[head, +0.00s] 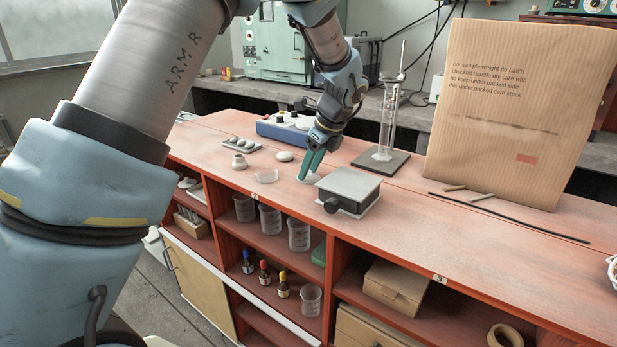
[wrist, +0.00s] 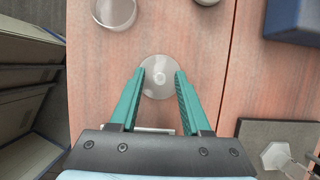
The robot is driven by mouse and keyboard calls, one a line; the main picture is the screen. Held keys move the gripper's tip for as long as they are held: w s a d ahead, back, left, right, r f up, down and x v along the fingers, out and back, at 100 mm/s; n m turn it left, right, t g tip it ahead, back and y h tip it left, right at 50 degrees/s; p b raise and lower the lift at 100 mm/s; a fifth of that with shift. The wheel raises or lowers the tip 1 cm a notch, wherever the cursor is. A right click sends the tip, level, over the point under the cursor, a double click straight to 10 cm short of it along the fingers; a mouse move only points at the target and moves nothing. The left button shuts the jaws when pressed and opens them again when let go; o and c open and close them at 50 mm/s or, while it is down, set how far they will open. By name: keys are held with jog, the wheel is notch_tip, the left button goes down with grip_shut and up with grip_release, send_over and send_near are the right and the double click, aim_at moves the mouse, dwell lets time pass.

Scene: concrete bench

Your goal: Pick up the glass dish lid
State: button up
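The glass dish lid (wrist: 160,76) is a clear round disc with a small knob at its middle, lying on the red-orange bench top; in the head view (head: 311,180) it is partly hidden by my fingers. My gripper (wrist: 159,73) has its two green fingers apart, one on each side of the lid's knob, with the fingertips over the lid's left and right edges. It also shows pointing down at the lid in the head view (head: 307,175). I cannot tell whether the fingers touch the glass. A clear glass dish (head: 267,176) stands to the left of the lid.
A grey box with a knob (head: 348,188) stands close right of my gripper. A blue device (head: 285,131), a white round piece (head: 285,156) and a tray of rounded pieces (head: 243,143) lie behind. A glass cylinder (head: 388,120) stands on a dark plate. The front right bench is mostly clear.

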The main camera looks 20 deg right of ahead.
grip_shut()
dwell(0.5)
